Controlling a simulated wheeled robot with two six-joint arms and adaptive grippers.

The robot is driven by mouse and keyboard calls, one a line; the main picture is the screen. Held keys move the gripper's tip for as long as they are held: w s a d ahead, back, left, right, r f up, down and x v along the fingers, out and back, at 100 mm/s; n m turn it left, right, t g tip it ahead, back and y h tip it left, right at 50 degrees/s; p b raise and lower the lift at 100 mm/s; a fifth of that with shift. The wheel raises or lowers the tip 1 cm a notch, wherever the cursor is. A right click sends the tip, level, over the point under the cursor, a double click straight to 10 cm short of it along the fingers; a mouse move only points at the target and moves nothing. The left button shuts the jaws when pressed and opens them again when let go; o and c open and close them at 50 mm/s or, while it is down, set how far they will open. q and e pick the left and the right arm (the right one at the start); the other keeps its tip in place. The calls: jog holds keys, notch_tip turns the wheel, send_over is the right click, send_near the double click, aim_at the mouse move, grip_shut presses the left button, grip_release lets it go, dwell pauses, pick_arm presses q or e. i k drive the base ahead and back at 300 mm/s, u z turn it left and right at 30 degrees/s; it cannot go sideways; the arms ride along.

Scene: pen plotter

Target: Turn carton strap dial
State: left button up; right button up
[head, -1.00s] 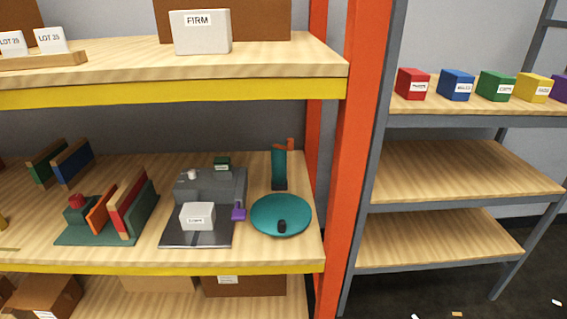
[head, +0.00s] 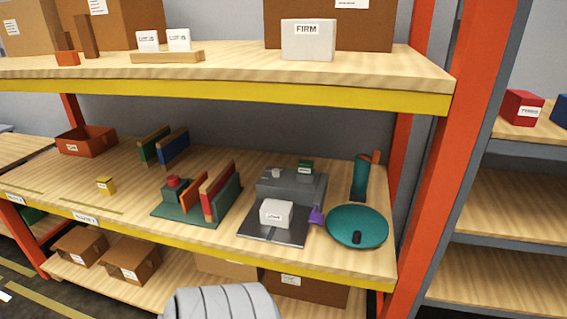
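A grey machine (head: 305,187) stands on the middle shelf with a dark plate in front. A small white labelled carton (head: 276,212) sits on the plate. A purple piece (head: 316,215) is at the machine's right side, and a small white knob (head: 276,172) and a dark green labelled block (head: 305,167) are on top. A teal disc (head: 345,222) with a black knob (head: 357,238) lies to the right, near the shelf's front edge. I cannot tell which part is the strap dial. Neither gripper's fingers are in view.
A teal upright post (head: 359,177) stands behind the disc. A green base (head: 172,212) with upright coloured panels is to the left. The shelf above (head: 240,72) and an orange rack post (head: 426,165) bound the space.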

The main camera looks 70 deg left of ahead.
aim_at(275, 171)
jog(key=k, duration=0.85)
jog(key=u, duration=1.25)
jog(key=i, duration=0.4)
